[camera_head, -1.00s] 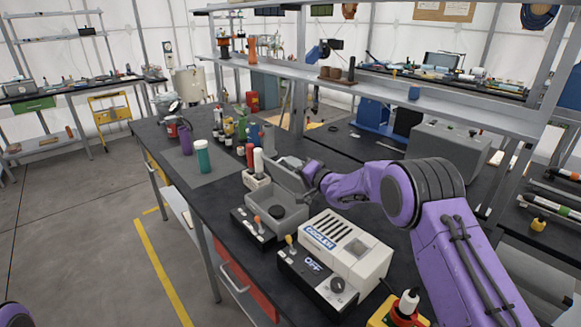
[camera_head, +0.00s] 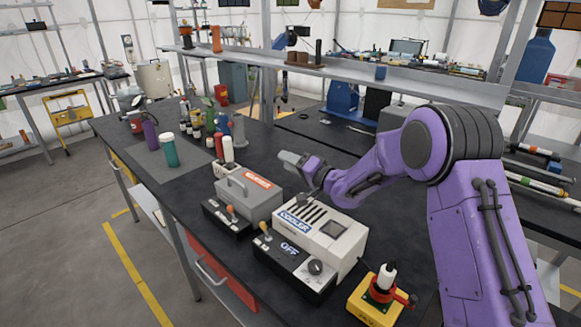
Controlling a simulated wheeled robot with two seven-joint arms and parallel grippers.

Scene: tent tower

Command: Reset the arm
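My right arm (camera_head: 390,170) is purple and comes in from the right, reaching left over the bench. Its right gripper (camera_head: 291,160) is above the bench, behind and above the grey box (camera_head: 248,197) and the white cooler (camera_head: 318,232). It looks clear of the box. The fingers are small and seen from the side, so I cannot tell whether they are open or shut. The grey box has its lid down, with a handle and an orange label on top. My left gripper is not in view.
A black control box marked OFF (camera_head: 291,262) stands before the cooler. A yellow box with a red-and-white knob (camera_head: 376,301) is at the front right. Bottles, including a teal one (camera_head: 169,151), stand to the left. A shelf (camera_head: 350,73) spans the back.

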